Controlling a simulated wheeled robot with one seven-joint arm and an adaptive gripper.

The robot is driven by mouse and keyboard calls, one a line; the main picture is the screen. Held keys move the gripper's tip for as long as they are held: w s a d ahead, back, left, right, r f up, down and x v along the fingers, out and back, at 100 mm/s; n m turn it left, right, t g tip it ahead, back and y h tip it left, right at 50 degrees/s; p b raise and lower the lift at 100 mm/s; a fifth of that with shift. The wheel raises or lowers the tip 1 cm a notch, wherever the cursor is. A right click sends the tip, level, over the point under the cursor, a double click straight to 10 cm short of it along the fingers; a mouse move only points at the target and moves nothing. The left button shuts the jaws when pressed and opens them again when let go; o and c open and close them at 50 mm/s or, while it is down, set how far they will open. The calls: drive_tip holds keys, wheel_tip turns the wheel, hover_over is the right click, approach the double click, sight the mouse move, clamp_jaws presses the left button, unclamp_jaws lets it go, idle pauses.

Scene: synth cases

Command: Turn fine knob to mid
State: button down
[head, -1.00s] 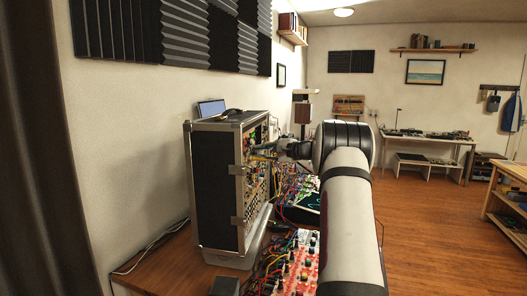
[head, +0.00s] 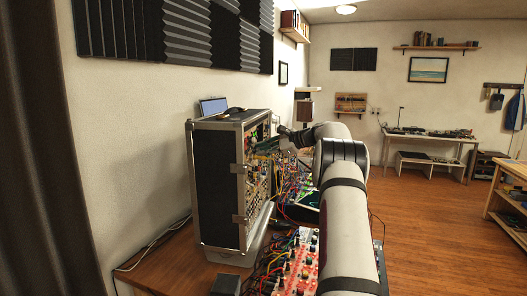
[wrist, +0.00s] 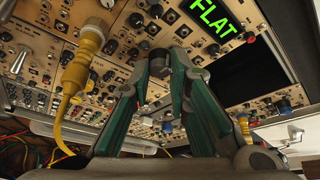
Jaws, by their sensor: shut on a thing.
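In the wrist view my gripper (wrist: 159,66) has its two green fingers closed around a dark round knob (wrist: 158,60) on a beige module panel (wrist: 115,48). Which label the knob bears cannot be read. A screen (wrist: 212,18) just above and right of the fingers shows "FLAT" in green letters. In the head view my gripper is at the front of the upright rack case (head: 218,185), small and partly hidden by cables, so the knob does not show there.
A yellow cable with a thick plug (wrist: 82,62) stands out from the panel left of my fingers. Other small knobs and jacks crowd around. A red desktop module (head: 298,262) with patch cables lies on the wooden desk (head: 165,257) below. The floor at right is clear.

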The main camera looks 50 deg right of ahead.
drive_tip(key=shift+f, duration=0.1)
drive_tip(key=c, duration=1.5)
unclamp_jaws()
drive_tip(key=v, duration=1.2)
drive_tip(key=shift+s, duration=0.1)
